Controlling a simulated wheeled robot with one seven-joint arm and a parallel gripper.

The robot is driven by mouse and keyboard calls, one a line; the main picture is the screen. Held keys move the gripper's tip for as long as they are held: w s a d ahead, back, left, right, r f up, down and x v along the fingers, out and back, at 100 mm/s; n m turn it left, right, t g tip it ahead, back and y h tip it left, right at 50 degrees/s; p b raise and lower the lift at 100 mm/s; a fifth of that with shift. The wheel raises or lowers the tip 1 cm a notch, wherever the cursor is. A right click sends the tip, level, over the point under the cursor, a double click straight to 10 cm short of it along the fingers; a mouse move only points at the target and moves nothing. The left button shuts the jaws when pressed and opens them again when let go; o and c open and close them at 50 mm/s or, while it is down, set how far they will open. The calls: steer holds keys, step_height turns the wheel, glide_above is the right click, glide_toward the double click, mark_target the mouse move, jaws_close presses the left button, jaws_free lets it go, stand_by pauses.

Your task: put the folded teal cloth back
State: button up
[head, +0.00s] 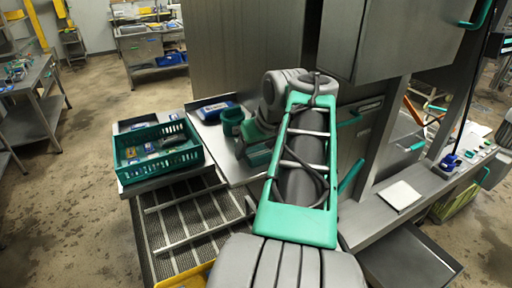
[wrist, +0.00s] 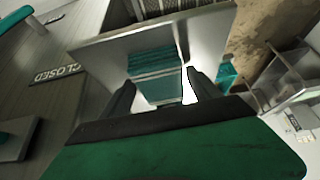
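The folded teal cloth (wrist: 154,66) shows in the wrist view as a stack of teal layers on a pale metal surface (wrist: 100,48). It lies straight ahead of my gripper (wrist: 162,84), between and just beyond the two dark fingertips. The fingers are apart, with a bright gap beside the right one; I see no firm grip on the cloth. In the head view my arm covers the cloth and the fingertips. The metal counter (head: 238,172) shows beside my arm there.
A teal crate (head: 128,172) with small packs stands left on the counter, near a blue-and-white item (head: 214,110) and a teal container (head: 232,120). A steel cabinet (head: 375,40) stands close on the right. A sign reading CLOSED (wrist: 58,75) is left in the wrist view.

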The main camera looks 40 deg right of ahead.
steer(key=shift+o, duration=0.6)
steer(key=shift+r, duration=0.15)
steer(key=shift+s+r, duration=0.1)
steer(key=shift+r, duration=0.15)
steer(key=p+v, duration=0.2)
steer(key=v, duration=0.9)
steer(key=shift+r+p, duration=0.2)
steer(key=shift+p, duration=0.2)
steer(key=shift+s+a, duration=0.1)
steer(key=shift+s, duration=0.05)
